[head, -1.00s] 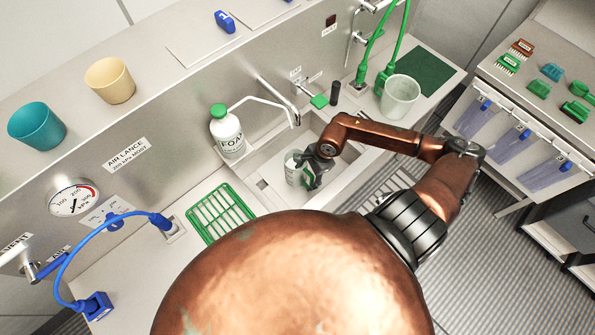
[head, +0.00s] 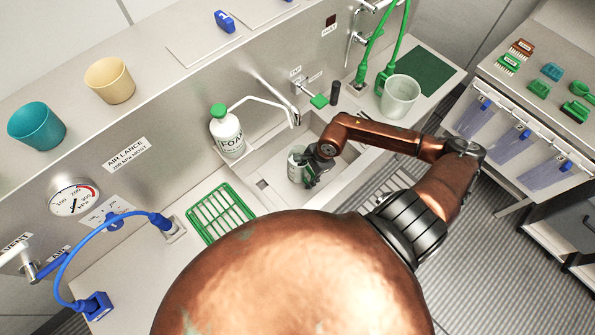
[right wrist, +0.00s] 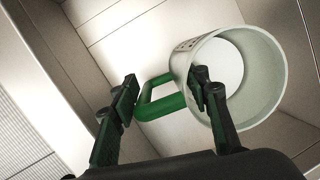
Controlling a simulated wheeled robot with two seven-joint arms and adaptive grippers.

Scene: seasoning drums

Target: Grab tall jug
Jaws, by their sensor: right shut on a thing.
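The tall jug, a pale cup-like vessel with a green handle, stands in the sink (head: 262,207) and shows in the head view (head: 294,168), partly hidden by my right gripper (head: 312,176). In the right wrist view the jug (right wrist: 262,62) has its round mouth towards the camera, and its green handle (right wrist: 160,104) lies between the fingers of my right gripper (right wrist: 163,98). One finger is left of the handle; the other overlaps the jug's near rim. The gripper is shut on the jug; the exact contact is unclear. My left gripper is not in view.
A white foam bottle (head: 228,135) with a green cap stands behind the sink, close to the tap (head: 280,100). A green rack (head: 220,213) lies left of the sink. Teal (head: 37,125) and cream (head: 110,80) cups are on the upper ledge.

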